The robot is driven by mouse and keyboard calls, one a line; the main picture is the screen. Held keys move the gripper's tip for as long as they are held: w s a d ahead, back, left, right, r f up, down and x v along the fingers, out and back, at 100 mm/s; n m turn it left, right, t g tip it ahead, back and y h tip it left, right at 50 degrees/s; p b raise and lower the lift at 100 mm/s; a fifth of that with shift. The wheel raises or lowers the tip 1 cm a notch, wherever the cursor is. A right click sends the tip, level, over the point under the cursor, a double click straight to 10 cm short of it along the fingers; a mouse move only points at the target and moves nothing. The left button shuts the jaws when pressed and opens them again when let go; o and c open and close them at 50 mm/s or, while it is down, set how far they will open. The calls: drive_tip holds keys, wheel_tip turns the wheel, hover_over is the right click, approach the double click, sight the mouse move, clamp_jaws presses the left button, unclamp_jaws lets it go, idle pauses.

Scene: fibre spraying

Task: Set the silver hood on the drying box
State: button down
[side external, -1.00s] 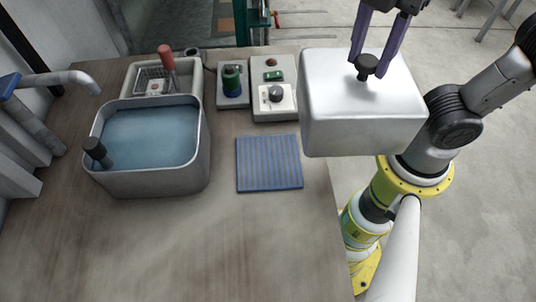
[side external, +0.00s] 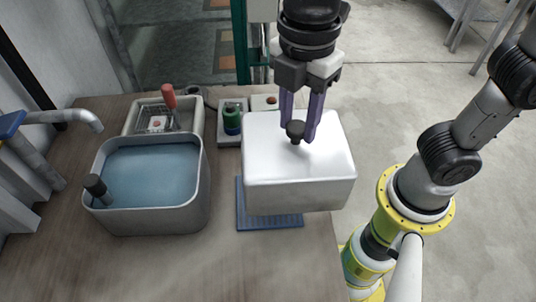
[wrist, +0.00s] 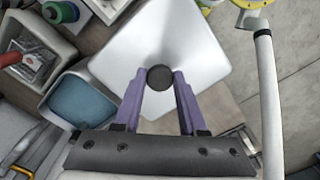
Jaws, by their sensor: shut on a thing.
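The silver hood (side external: 300,185) is a large box shape with a black knob (side external: 295,131) on top. My gripper (side external: 299,128) points down and its purple fingers are shut on the knob. The hood hangs over the right part of the table and hides much of the blue ribbed mat (side external: 253,221). In the wrist view, the hood (wrist: 150,35) fills the upper middle, with the knob between the fingertips. An open pale box (side external: 131,121) at the back left holds a wire basket and a red-handled tool. I cannot tell whether it is the drying box.
A grey basin (side external: 150,222) of blue water stands at the left, with a dark-capped handle (side external: 96,186) inside it. A tap (side external: 65,117) is left of it. A green-knobbed unit (side external: 231,118) stands behind the hood, beside a partly hidden control unit (side external: 264,103). The front table is clear.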

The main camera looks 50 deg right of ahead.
sight(272, 141)
drive_tip(key=w+f, duration=0.1)
drive_tip(key=w+a+f, duration=0.1)
drive_tip(key=f, duration=0.1)
drive_tip(key=a+f, duration=0.1)
drive_tip(key=f, duration=0.1)
drive_tip(key=shift+w+a, duration=0.25)
drive_tip(key=shift+w, duration=0.15)
drive_tip(key=shift+w+a+f, duration=0.15)
drive_tip(key=shift+f, duration=0.65)
drive_tip(key=shift+w+a+f, duration=0.1)
drive_tip(key=shift+f, duration=0.95)
drive_tip(key=shift+c, duration=2.3)
unclamp_jaws()
wheel_tip(272, 141, up, 14)
drive_tip(key=shift+d+f, duration=0.1)
drive_tip(key=shift+d, duration=0.05)
drive_tip(key=s+d+f+m+t, duration=0.2)
drive_tip(key=d+m, duration=0.4)
drive_tip(key=d, duration=0.1)
drive_tip(key=s+d+f+m+t, duration=0.1)
drive_tip(key=s+d+f+m, duration=0.1)
drive_tip(key=d+m, duration=0.4)
drive_tip(key=s+d+f+m+t, duration=0.2)
drive_tip(key=s+d+f+m, duration=0.1)
drive_tip(key=d+m, duration=0.3)
drive_tip(key=d, duration=0.2)
drive_tip(key=shift+s+d+t, duration=0.3)
drive_tip(key=shift+s+d, duration=0.05)
